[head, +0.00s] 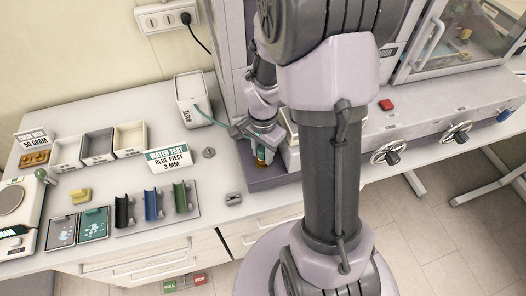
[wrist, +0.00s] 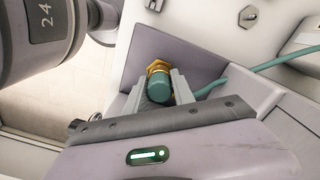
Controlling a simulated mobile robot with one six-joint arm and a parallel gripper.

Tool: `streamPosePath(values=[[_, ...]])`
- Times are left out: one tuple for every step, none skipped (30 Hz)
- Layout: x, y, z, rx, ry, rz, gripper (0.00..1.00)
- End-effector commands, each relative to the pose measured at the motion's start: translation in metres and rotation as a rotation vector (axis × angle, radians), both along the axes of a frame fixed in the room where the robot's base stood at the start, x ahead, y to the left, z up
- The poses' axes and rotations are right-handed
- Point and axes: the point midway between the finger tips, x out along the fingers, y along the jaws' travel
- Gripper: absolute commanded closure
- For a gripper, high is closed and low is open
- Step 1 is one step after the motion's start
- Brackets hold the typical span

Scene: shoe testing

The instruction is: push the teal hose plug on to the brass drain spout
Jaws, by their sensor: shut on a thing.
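The teal hose plug (wrist: 159,89) is between the fingers of my gripper (wrist: 164,86), which is shut on it. The brass drain spout (wrist: 157,67) shows just beyond the plug, in line with it. The two look touching or overlapping, but I cannot tell how far the plug is on the spout. In the head view my gripper (head: 262,146) is low beside the machine, with the brass (head: 261,162) just below it and the plug mostly hidden. The teal hose (wrist: 262,66) runs from the plug off to the right, and in the head view to a white box (head: 193,104).
My own arm covers the middle of the head view. A water test sign (head: 169,157), a grey hex piece (head: 209,152) and a small grey part (head: 233,199) are on the bench to the left. The machine's grey base (wrist: 190,58) surrounds the spout. Handwheels (head: 391,152) are to the right.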

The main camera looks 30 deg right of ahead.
Motion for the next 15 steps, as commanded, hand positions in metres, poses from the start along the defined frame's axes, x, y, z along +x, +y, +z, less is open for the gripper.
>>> streamPosePath(values=[[0.0001,0.0,-0.0023,0.0,0.0,0.0,1.0],[0.0001,0.0,-0.0031,0.0,0.0,0.0,1.0],[0.0001,0.0,-0.0041,0.0,0.0,0.0,1.0],[0.0001,0.0,-0.0048,0.0,0.0,0.0,1.0],[0.0,0.0,-0.0055,0.0,0.0,0.0,1.0],[0.0,0.0,-0.0065,0.0,0.0,0.0,1.0],[0.0001,0.0,-0.0073,0.0,0.0,0.0,1.0],[0.0,0.0,-0.008,0.0,0.0,0.0,1.0],[0.0001,0.0,-0.009,0.0,0.0,0.0,1.0],[0.0,0.0,-0.0084,0.0,0.0,0.0,0.66],[0.0,0.0,-0.0079,0.0,0.0,0.0,0.6],[0.0001,0.0,-0.0077,0.0,0.0,0.0,0.52],[0.0001,0.0,-0.0076,0.0,0.0,0.0,0.46],[0.0001,0.0,-0.0076,0.0,0.0,0.0,0.45],[0.0,0.0,-0.0076,0.0,0.0,0.0,0.45]])
